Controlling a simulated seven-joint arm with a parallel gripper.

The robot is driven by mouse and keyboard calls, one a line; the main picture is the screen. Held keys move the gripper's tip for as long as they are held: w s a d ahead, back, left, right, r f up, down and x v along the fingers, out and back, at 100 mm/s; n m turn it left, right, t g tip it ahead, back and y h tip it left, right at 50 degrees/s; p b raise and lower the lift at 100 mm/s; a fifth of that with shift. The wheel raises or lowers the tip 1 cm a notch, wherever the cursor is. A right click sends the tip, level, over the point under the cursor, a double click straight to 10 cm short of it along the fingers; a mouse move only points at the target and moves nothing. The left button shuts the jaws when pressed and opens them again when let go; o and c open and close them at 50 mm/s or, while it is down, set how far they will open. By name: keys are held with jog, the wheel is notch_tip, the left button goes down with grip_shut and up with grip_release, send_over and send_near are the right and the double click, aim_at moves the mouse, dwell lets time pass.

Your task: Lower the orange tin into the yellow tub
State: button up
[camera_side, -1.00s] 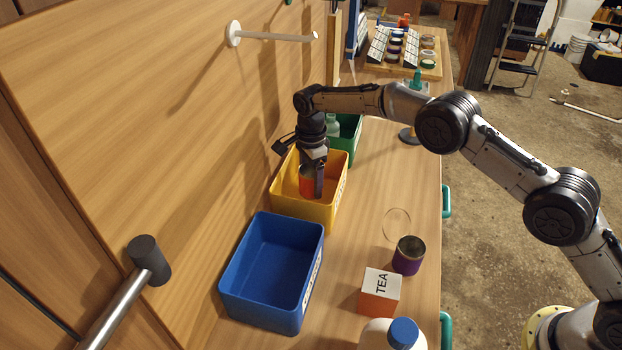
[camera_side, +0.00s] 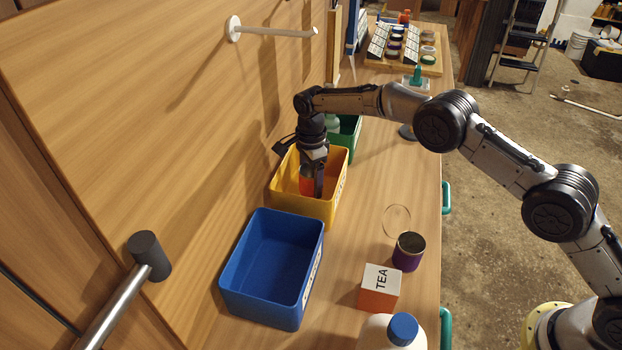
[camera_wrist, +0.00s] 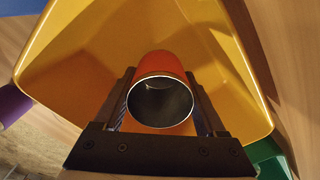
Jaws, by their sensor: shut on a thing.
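The orange tin (camera_side: 306,182) is in my gripper (camera_side: 312,190), inside the walls of the yellow tub (camera_side: 318,211). In the wrist view the tin (camera_wrist: 160,66) is open at the top and looks empty, and the fingers of my gripper (camera_wrist: 163,105) are shut on it from both sides. The yellow tub (camera_wrist: 80,62) surrounds it in that view. The tin's lower end is hidden in the side view, and I cannot tell whether it touches the tub floor.
A blue tub (camera_side: 262,300) stands in front of the yellow one, and a green tub (camera_side: 347,140) behind it. A purple tin (camera_side: 408,252), a TEA box (camera_side: 380,290) and a blue-capped bottle (camera_side: 402,332) stand to the right. A wall peg (camera_side: 275,34) sticks out above.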

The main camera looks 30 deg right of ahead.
jog(key=shift+f, duration=1.15)
dwell(0.5)
jog(key=o, duration=1.3)
